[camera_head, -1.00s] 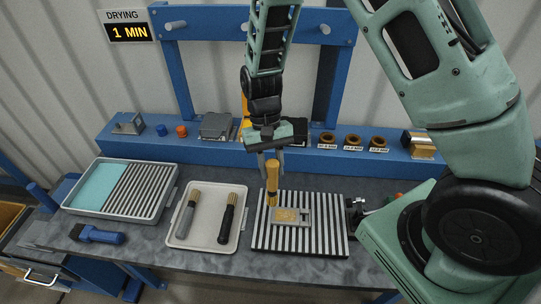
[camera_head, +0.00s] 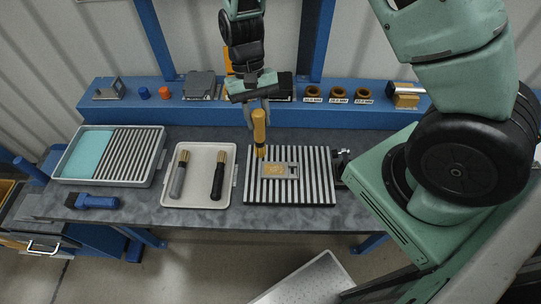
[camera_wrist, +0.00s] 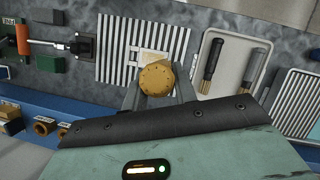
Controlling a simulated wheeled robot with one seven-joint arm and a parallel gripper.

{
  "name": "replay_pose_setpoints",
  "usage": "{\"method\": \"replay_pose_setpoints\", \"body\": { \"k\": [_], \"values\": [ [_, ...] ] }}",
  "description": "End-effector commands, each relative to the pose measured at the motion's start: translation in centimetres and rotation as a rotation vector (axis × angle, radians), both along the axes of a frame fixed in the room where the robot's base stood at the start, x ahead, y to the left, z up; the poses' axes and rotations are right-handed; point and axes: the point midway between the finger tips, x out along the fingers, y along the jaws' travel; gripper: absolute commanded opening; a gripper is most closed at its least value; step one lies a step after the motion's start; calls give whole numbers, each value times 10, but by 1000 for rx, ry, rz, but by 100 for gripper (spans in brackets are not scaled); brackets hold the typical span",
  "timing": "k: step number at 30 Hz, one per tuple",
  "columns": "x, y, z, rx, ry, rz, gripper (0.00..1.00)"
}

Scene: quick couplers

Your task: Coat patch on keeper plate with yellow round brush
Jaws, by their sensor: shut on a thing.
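My gripper (camera_head: 255,112) is shut on the yellow round brush (camera_head: 260,132), held upright with its bristle end down. The brush end is close to the back left corner of the keeper plate (camera_head: 294,165); I cannot tell whether it touches. The plate lies on a black-and-white slatted rack (camera_head: 320,190) and bears a yellowish patch (camera_head: 274,170). In the wrist view, the round yellow brush end (camera_wrist: 156,78) faces the camera and hides part of the plate (camera_wrist: 150,57) beyond it.
A white tray (camera_head: 199,202) left of the rack holds a grey brush (camera_head: 178,180) and a black brush (camera_head: 217,182). Further left are a tray (camera_head: 62,184) with a turquoise section and a blue-handled tool (camera_head: 97,202). A blue shelf (camera_head: 300,118) runs behind. A clamp (camera_head: 342,160) stands right of the rack.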

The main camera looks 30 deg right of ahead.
Motion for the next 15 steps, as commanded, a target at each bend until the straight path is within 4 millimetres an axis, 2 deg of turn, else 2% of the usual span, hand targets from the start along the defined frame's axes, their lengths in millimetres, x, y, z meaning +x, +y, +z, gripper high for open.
{"method": "replay_pose_setpoints", "body": {
  "k": [2, 3, 6, 15],
  "values": [
    [0, 0, 0, 0, 0, 0, 0],
    [0, 0, 0, 0, 0, 0, 22],
    [0, 0, 0, 0, 0, 0, 0],
    [-1, -1, -7, 0, 1, 0, 0]
  ]
}}
